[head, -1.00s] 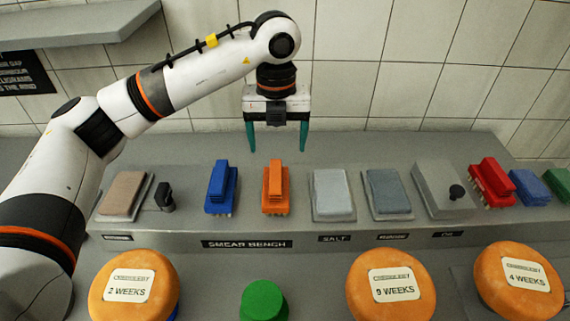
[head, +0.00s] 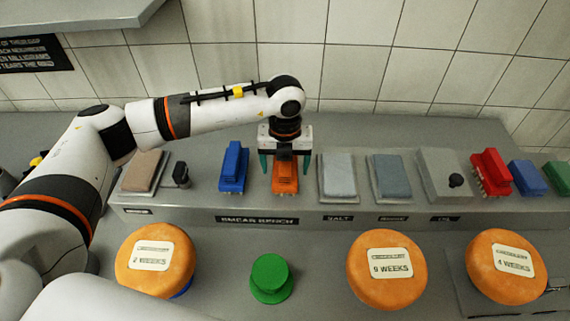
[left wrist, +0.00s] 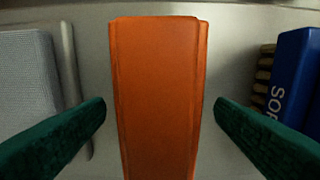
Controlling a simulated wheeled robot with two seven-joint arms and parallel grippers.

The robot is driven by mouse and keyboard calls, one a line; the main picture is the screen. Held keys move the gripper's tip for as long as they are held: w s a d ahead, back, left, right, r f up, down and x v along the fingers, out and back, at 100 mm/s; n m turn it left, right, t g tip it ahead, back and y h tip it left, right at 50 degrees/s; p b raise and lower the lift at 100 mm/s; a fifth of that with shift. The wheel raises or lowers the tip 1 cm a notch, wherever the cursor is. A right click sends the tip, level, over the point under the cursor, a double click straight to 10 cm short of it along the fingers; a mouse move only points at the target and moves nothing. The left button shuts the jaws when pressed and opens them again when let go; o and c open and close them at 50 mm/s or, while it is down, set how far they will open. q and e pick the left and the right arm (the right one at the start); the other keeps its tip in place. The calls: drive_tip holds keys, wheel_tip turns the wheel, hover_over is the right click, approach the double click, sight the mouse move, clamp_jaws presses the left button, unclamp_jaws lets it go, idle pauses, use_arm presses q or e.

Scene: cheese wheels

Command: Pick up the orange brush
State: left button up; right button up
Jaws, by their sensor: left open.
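The orange brush (head: 285,178) stands on the raised grey smear bench, between a blue brush and a pale grey pad. My left gripper (head: 285,172) is over it, with its green fingers open on either side. In the left wrist view the orange brush (left wrist: 158,95) fills the middle, between the two open fingertips (left wrist: 160,108). A gap shows on each side, so the fingers do not appear to touch it. The gripper hides the upper rear part of the brush in the head view. My right gripper is not in view.
The blue brush (head: 233,166) is close on the left, and the pale grey pad (head: 338,172) on the right. A red brush (head: 490,172) is farther right. Orange cheese wheels (head: 387,270) and a green round object (head: 271,278) stand in front of the bench.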

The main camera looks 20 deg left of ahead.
use_arm(q)
drive_tip(key=shift+f, duration=0.1)
drive_tip(key=c, duration=1.2)
drive_tip(key=shift+o, duration=0.2)
wheel_tip(320, 180, up, 9)
drive_tip(key=b, duration=0.3)
drive_tip(key=shift+w, duration=0.1)
drive_tip(key=shift+r, duration=0.6)
drive_tip(key=o, duration=0.5)
drive_tip(key=shift+c, duration=1.6)
